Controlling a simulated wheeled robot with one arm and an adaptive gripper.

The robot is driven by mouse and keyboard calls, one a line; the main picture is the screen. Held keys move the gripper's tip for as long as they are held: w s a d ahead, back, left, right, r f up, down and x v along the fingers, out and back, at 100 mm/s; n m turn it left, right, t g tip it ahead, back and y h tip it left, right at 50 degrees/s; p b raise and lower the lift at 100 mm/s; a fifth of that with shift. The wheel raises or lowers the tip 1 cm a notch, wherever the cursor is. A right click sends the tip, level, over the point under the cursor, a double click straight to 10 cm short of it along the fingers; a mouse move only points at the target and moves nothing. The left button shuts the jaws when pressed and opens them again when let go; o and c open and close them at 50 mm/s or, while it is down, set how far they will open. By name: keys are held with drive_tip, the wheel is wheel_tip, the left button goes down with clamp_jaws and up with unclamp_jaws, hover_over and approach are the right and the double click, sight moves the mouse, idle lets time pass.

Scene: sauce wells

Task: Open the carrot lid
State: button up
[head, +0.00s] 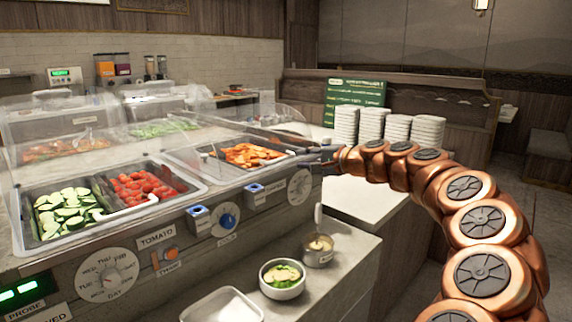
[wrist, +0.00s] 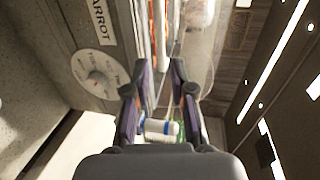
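The carrot well (head: 255,154), full of orange pieces, is at the right end of the counter in the head view. A clear curved cover (head: 262,114) shows around its back; I cannot tell exactly how the carrot lid sits. Its clear edge also seems to show in the wrist view (wrist: 207,62). My gripper (wrist: 158,80) is at the well's right end, its two dark fingers apart. A white cylinder with a blue end (wrist: 161,128) shows between the fingers near the palm; I cannot tell whether it is the lid's handle or touches them. The carrot label (wrist: 101,22) is at upper left.
Cucumber (head: 66,212) and tomato (head: 147,187) wells are to the left. Plate stacks (head: 372,124) and a green sign (head: 355,100) stand behind my arm. A bowl (head: 283,281), a small metal pot (head: 318,251) and a white tray (head: 222,306) are on the lower front shelf.

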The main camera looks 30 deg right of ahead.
sight(287, 158)
drive_tip(key=x, duration=0.7)
drive_tip(key=shift+w+a, duration=0.1)
drive_tip(key=shift+w, duration=0.05)
clamp_jaws()
idle(0.4)
